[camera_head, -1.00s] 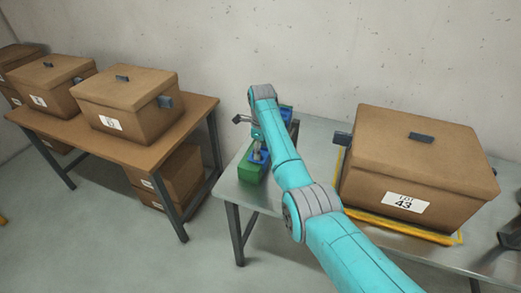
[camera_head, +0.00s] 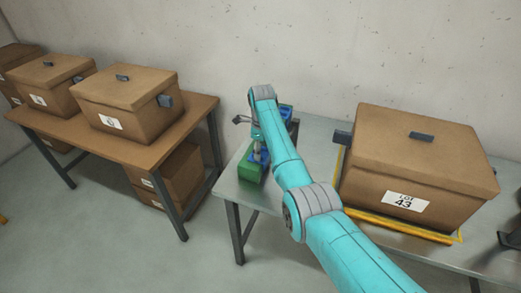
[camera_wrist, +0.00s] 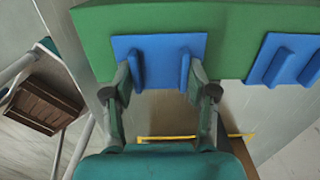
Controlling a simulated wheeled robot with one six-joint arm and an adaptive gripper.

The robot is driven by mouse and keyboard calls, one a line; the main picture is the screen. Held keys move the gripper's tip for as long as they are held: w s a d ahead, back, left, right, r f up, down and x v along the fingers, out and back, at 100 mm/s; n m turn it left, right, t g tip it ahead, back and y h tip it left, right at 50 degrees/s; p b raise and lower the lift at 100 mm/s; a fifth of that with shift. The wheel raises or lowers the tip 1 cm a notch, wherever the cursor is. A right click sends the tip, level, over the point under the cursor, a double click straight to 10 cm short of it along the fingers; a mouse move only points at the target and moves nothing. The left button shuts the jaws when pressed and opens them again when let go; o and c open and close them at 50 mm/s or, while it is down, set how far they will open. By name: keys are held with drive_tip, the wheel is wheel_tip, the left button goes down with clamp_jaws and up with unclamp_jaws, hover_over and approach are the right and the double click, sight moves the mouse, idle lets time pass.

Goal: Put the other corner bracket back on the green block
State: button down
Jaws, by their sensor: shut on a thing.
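The green block (camera_head: 250,172) lies on the grey table, partly hidden by my arm; it also fills the top of the wrist view (camera_wrist: 95,30). Two blue corner brackets show against it in the wrist view. My gripper (camera_wrist: 162,82) is shut on the left one (camera_wrist: 159,48), with one finger at each side of its raised ribs. This bracket's plate overlaps the green block's face; I cannot tell whether it is fully seated. The other blue bracket (camera_wrist: 285,62) is on the block to the right, clear of my fingers.
A large brown box (camera_head: 420,165) labelled LOT 43 stands on the grey table (camera_head: 318,135), inside a yellow frame (camera_head: 400,231). At left, a brown table (camera_head: 150,153) bears lidded boxes (camera_head: 125,100). A floor gap separates the two tables.

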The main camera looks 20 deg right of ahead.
drive_tip(key=shift+c, duration=1.3)
unclamp_jaws()
drive_tip(key=shift+o, duration=1.3)
drive_tip(key=shift+r, duration=0.1)
drive_tip(key=shift+r, duration=3.4)
